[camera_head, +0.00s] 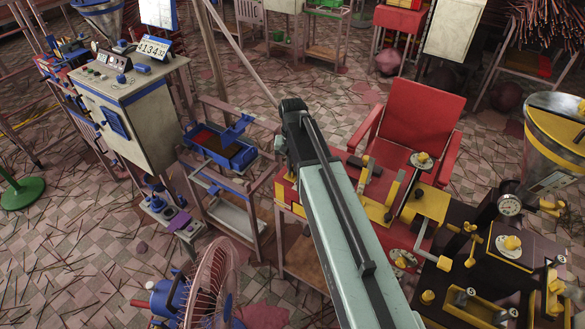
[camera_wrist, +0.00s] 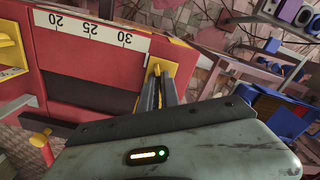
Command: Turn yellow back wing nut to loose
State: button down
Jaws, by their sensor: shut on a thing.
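In the wrist view, my gripper (camera_wrist: 160,84) has its two dark fingers close together at the right end of a red machine body (camera_wrist: 100,95). They are shut on a small yellow part (camera_wrist: 157,70), which looks like the yellow back wing nut, in front of a yellow plate (camera_wrist: 175,52). The fingers cover most of the nut, so its angle cannot be told. In the head view my arm hides the nut and the fingertips.
A white scale (camera_wrist: 90,27) runs along the red body. Another yellow fitting (camera_wrist: 40,139) sticks out at lower left. In the head view, a red chair (camera_head: 420,110), a dark bench with yellow clamps (camera_head: 500,265), a blue tray (camera_head: 220,150) and a fan (camera_head: 205,285) stand around my arm.

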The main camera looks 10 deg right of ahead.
jog(key=c, duration=1.6)
grip_release()
notch_tip(320, 180, up, 8)
jog(key=p, duration=0.8)
jog(key=shift+f, duration=0.15)
